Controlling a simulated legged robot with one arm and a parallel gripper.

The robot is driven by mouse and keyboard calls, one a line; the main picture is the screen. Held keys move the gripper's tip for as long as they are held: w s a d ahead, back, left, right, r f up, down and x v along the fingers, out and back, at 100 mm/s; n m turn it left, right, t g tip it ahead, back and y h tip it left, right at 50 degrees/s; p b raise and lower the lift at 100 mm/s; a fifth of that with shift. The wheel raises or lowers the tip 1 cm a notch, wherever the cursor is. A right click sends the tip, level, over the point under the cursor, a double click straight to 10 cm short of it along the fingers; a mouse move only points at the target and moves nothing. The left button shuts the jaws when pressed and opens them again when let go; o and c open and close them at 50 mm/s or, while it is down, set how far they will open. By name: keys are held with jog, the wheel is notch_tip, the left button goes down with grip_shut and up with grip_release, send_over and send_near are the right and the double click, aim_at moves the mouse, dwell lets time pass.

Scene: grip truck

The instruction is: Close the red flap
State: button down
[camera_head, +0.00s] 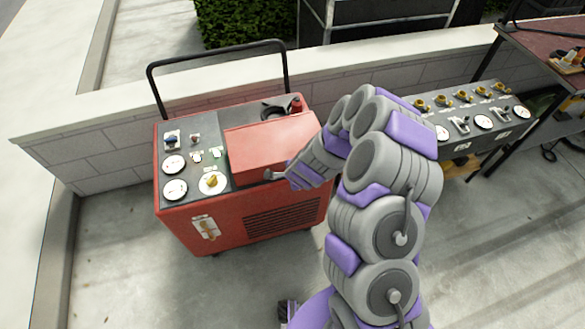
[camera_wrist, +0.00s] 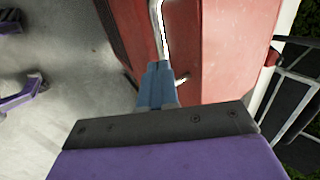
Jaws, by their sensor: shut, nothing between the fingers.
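The red flap (camera_head: 270,138) lies over the right part of the red cart's top panel, its broad face upward; I cannot tell whether it is fully seated. In the wrist view, red metal (camera_wrist: 228,45) fills the area beyond my fingers, with a pale metal bar, likely a handle (camera_wrist: 160,28), just past the fingertips. My gripper (camera_head: 272,175) is at the flap's front lower edge, its fingers together. In the wrist view the blue-grey fingers (camera_wrist: 157,82) are shut with nothing between them. Whether they touch the bar is unclear. My arm hides the flap's right front area.
The red cart (camera_head: 260,215) has gauges and switches (camera_head: 190,165) left of the flap and a black push bar (camera_head: 215,50) behind. A low wall (camera_head: 100,155) runs behind it. A grey control panel (camera_head: 470,125) stands to the right. Concrete floor (camera_head: 130,270) is clear in front.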

jog(key=shift+w+d+f+b, duration=0.1)
jog(key=shift+f+b, duration=0.75)
jog(key=shift+f, duration=1.25)
jog(key=shift+r, duration=0.15)
jog(key=s+d+r+p, duration=0.3)
jog(key=s+p, duration=0.7)
jog(key=s, duration=0.1)
jog(key=shift+s+d+p, duration=0.15)
jog(key=shift+s+p, duration=0.2)
